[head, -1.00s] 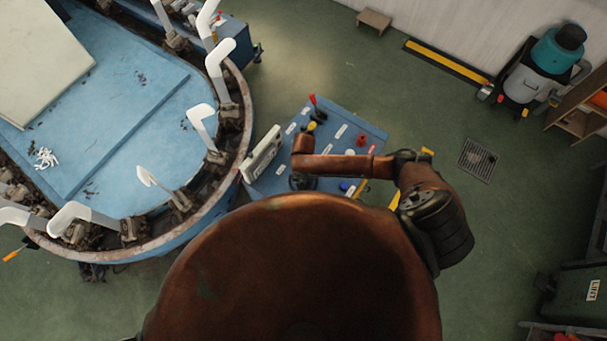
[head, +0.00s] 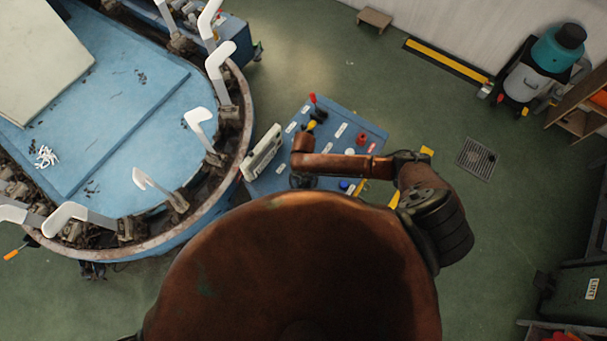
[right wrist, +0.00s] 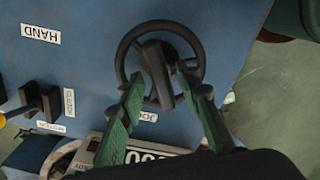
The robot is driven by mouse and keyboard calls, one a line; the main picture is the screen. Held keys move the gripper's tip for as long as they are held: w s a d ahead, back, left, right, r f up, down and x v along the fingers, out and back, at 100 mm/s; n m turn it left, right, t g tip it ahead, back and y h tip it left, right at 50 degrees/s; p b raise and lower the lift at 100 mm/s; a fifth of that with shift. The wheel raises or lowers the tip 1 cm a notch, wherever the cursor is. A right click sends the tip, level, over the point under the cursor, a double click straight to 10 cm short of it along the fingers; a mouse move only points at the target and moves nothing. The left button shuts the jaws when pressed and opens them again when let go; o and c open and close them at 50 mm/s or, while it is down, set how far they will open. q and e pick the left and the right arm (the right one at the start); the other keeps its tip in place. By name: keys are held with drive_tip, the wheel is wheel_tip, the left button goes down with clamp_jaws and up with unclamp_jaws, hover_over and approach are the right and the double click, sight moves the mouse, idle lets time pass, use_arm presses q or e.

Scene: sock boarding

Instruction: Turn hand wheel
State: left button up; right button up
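The dark hand wheel (right wrist: 192,38) is mounted on the blue control panel (head: 346,122) and shows in the right wrist view, with a thick dark bar across its middle. My right gripper (right wrist: 161,80) is at the wheel, its two green fingers apart on either side of that bar. Whether the fingers touch the bar is hard to tell. In the head view my right gripper (head: 303,181) is small and dark above the panel's near part, and the wheel cannot be made out there. My left gripper is not in view.
A blue round machine (head: 120,120) with a ring of white sock forms (head: 199,122) stands at left. Near the wheel are a black lever (right wrist: 40,101), labels and a numeric display (right wrist: 150,155). A vacuum cleaner (head: 545,70) stands at upper right. Green floor lies right of the panel.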

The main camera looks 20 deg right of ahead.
wheel_tip(320, 180, up, 12)
idle(0.7)
idle(0.5)
